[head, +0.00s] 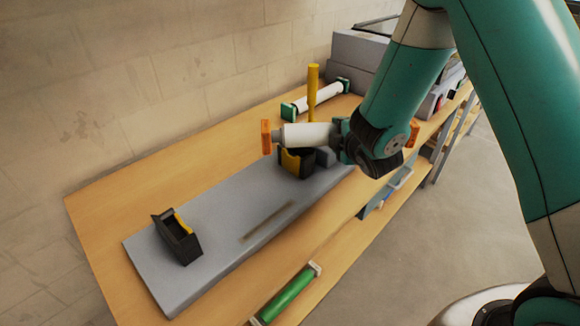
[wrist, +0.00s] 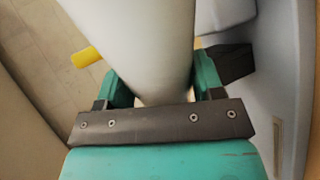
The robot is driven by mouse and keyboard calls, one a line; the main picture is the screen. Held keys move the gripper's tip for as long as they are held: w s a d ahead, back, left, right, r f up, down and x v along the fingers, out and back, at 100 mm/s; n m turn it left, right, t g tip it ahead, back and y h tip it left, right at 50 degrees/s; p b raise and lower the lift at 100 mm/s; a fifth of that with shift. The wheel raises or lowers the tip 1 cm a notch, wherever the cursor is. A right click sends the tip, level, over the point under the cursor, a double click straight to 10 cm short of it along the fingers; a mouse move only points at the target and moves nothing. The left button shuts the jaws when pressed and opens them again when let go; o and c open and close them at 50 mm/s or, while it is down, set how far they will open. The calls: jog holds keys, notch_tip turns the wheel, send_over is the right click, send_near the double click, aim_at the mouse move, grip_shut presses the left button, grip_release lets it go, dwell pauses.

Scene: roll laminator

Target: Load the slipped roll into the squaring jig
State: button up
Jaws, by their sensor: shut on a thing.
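A white roll (head: 305,135) with orange end caps is held roughly level above the grey jig plate (head: 215,235). My gripper (head: 345,138) is shut on its middle, hiding part of it. The roll also runs between the green fingers of my gripper (wrist: 160,85) in the wrist view. The plate carries two black-and-yellow cradles. The near-left cradle (head: 180,240) is empty. The far cradle (head: 296,163) is just below the roll, partly hidden; I cannot tell whether they touch. A black block (wrist: 233,63) shows beside the right finger in the wrist view.
A yellow post (head: 312,92) stands behind the held roll. A white roll with green ends (head: 320,99) lies at the back of the wooden bench (head: 105,205). A green roll (head: 288,294) lies at the front edge. A grey machine (head: 355,60) stands at the far end.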

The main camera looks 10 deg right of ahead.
jog(key=shift+n+y, duration=0.6)
jog(key=shift+y, duration=0.2)
jog(key=a+r, duration=0.1)
jog(key=w+a+r, duration=0.1)
jog(key=a, duration=0.1)
jog(key=w+a+r+b, duration=0.1)
jog(key=a, duration=0.1)
jog(key=shift+w+a, duration=0.1)
jog(key=shift+w, duration=0.05)
jog(key=a+r+y, duration=0.1)
jog(key=a, duration=0.1)
jog(key=a+r+n, duration=0.1)
jog(key=a, duration=0.1)
jog(key=a+r+n+y+b, duration=0.1)
jog(key=a, duration=0.2)
jog(key=shift+s+r+y, duration=0.2)
jog(key=shift+r+y, duration=0.1)
jog(key=shift+r, duration=0.1)
jog(key=s+a+r+n+g+y+b, duration=0.1)
jog(key=s+a+r+n+g+y, duration=0.1)
jog(key=s+a+r+n+y, duration=0.3)
jog(key=a+r+g, duration=0.2)
jog(key=a, duration=0.5)
notch_tip(320, 180, down, 19)
jog(key=p, duration=0.3)
jog(key=shift+s, duration=0.1)
jog(key=o, duration=1.4)
jog(key=shift+f, duration=0.1)
jog(key=shift+o, duration=0.2)
